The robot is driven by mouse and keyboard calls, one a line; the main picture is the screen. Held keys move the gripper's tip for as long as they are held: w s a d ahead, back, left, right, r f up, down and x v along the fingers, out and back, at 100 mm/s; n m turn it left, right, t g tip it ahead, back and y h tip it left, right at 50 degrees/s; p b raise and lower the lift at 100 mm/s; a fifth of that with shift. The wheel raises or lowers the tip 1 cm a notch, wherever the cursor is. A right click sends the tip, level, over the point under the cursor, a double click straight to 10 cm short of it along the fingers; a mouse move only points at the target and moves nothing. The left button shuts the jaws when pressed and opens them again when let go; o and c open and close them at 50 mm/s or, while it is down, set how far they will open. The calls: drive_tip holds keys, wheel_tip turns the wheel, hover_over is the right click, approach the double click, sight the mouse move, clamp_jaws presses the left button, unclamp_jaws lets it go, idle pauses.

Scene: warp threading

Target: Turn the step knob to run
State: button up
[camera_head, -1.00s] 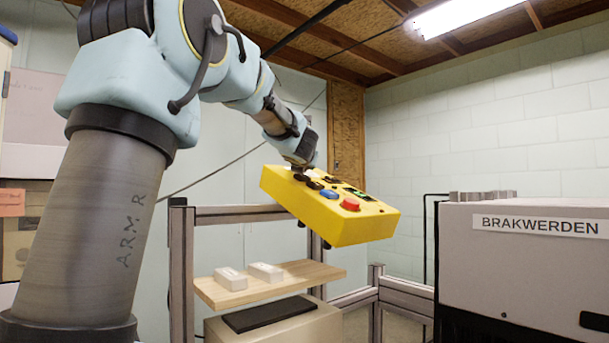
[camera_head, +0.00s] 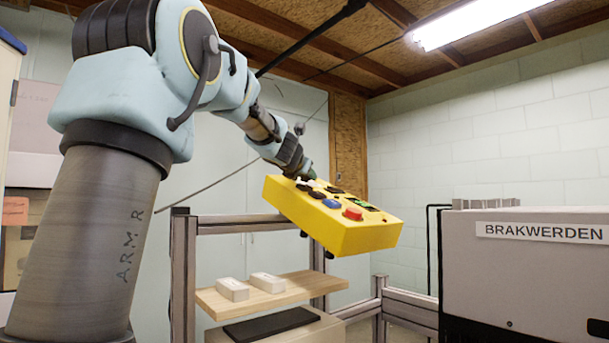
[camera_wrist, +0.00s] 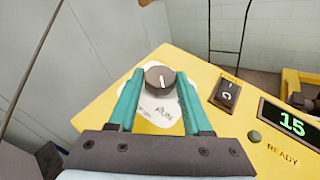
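The step knob (camera_wrist: 160,77) is a round dark grey knob with a pale pointer line, on a white plate with STEP and RUN lettering below it. The line runs nearly upright in the wrist view, and RUN lies below and slightly right of the knob. My gripper (camera_wrist: 160,80) has its two green fingers apart, one on each side of the knob, with visible gaps. Touch cannot be seen. In the head view my gripper (camera_head: 309,174) is at the back left edge of the yellow control box (camera_head: 330,235), which hides the knob there.
A wooden shelf (camera_head: 310,285) with two white blocks is below. A grey BRAKWERDEN machine (camera_head: 530,270) stands right.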

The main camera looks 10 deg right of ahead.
drive_tip(key=o, duration=0.4)
drive_tip(key=v, duration=1)
drive_tip(key=shift+s+a, duration=0.15)
drive_tip(key=shift+s, duration=0.15)
